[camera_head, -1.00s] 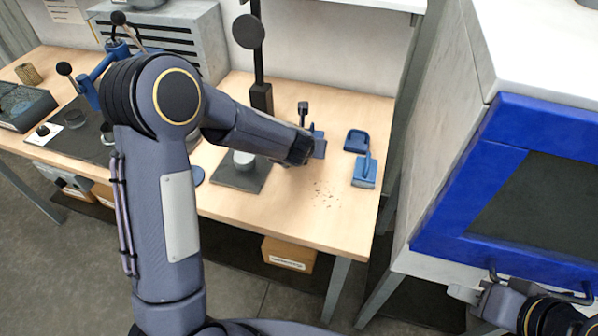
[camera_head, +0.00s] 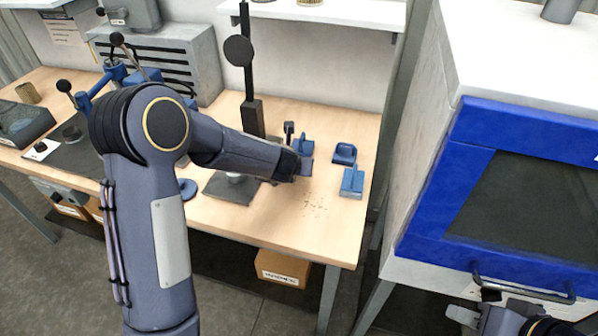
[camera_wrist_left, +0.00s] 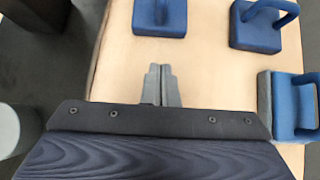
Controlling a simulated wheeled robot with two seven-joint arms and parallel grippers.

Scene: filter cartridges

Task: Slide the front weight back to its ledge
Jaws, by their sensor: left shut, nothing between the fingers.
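Several blue weights with upright handles stand on the wooden table. The one nearest the table's front, the front weight (camera_head: 352,184), also shows at the right of the left wrist view (camera_wrist_left: 290,106). A second blue weight (camera_head: 344,154) is behind it, and a third blue weight (camera_head: 303,147) is farther left. My left gripper (camera_head: 305,167) is shut and empty, left of the front weight and apart from it. Its fingers show together in the left wrist view (camera_wrist_left: 159,84). I cannot make out a ledge. My right gripper (camera_head: 463,315) is partly in view beside the blue-framed door.
A dark plate (camera_head: 222,188) with a black upright post (camera_head: 248,60) stands left of the weights, partly behind my left arm. Brown specks (camera_head: 315,208) lie on the table in front. A cabinet with a blue door frame (camera_head: 440,200) bounds the right side.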

